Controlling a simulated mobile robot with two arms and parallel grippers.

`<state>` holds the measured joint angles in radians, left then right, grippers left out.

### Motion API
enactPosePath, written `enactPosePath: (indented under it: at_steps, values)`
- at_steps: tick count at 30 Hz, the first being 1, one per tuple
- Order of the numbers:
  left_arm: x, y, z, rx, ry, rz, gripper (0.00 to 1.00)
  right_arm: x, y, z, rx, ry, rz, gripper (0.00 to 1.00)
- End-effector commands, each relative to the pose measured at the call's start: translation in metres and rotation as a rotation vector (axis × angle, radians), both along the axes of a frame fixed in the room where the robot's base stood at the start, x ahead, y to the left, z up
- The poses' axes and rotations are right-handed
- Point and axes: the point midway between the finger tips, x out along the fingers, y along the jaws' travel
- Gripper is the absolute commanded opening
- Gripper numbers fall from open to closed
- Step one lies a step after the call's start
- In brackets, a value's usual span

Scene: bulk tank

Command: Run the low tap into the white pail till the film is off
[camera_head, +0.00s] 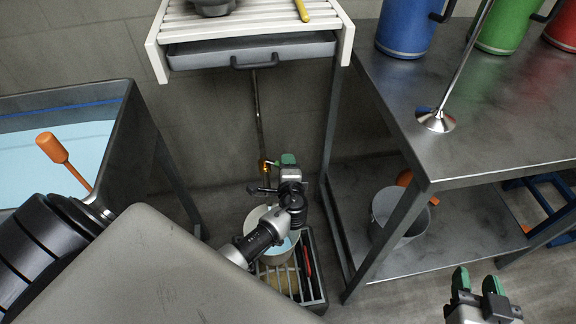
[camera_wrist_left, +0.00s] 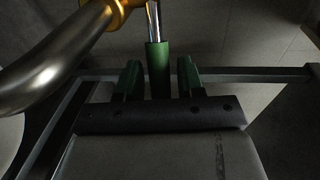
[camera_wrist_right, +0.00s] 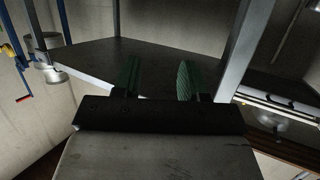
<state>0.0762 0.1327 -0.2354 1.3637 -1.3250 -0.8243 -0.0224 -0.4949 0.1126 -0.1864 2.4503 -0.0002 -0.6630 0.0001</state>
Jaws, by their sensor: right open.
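The low tap has a brass body (camera_head: 264,167) on a thin upright pipe, below the white slatted rack. The left wrist view shows its brass joint (camera_wrist_left: 112,8), curved steel spout (camera_wrist_left: 45,65) and green lever grip (camera_wrist_left: 157,70). My left gripper (camera_head: 287,161) is open, with the lever grip between its fingers and narrow gaps on both sides. The white pail (camera_head: 254,217) stands on the floor grate below the tap, with pale blue liquid in it, partly hidden by my left arm. I cannot make out a stream or film. My right gripper (camera_head: 476,281) is open and empty.
A tank (camera_head: 130,95) of pale blue liquid holding an orange-handled tool (camera_head: 52,147) is at left. The floor grate (camera_head: 318,290) bears a red item. A steel table (camera_head: 480,150) with coloured jugs, and a grey bucket (camera_head: 392,217) on its lower shelf, stands at right.

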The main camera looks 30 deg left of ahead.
Motion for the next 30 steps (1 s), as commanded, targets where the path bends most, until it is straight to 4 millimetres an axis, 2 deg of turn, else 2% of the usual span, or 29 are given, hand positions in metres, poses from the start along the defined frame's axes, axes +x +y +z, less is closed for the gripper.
enactPosePath:
  at_steps: [9, 13, 24, 30]
  values:
    - [0.0, -0.001, 0.0, -0.001, 0.001, 0.0, 0.46, 0.0, 0.0, 0.0, 0.0, 0.0, 0.0, 0.43]
    - [-0.007, -0.006, 0.002, -0.002, 0.002, -0.002, 0.46, -0.002, -0.001, -0.002, -0.007, 0.031, -0.001, 0.43]
    - [-0.062, -0.046, 0.015, -0.003, 0.002, -0.001, 0.46, -0.032, -0.016, -0.036, -0.084, 0.354, -0.025, 0.43]
    - [-0.082, -0.06, 0.019, -0.001, 0.001, 0.0, 0.46, -0.043, -0.02, -0.046, -0.104, 0.448, -0.031, 0.43]
